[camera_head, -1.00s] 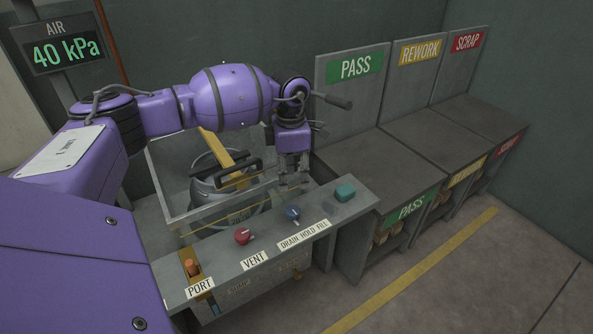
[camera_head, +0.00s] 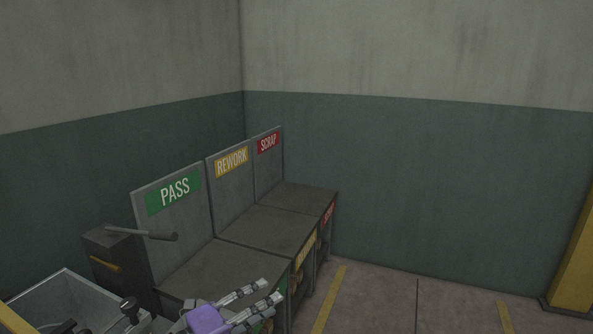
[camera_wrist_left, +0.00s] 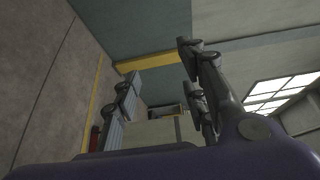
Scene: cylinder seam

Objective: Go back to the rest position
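My left gripper (camera_head: 272,291) shows at the bottom of the head view, with a purple palm and grey jointed fingers, in front of the PASS bench. In the left wrist view the fingers of this left gripper (camera_wrist_left: 160,72) stand apart with nothing between them. My right gripper is in neither view. No rest position is marked in the views.
Benches labelled PASS (camera_head: 190,268), REWORK (camera_head: 268,228) and SCRAP (camera_head: 300,196) stand along the wall, their tops bare. A grey metal tank (camera_head: 72,290) is at the lower left. A dark box (camera_head: 108,255) stands behind it. Floor with yellow lines (camera_head: 330,298) is open at right.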

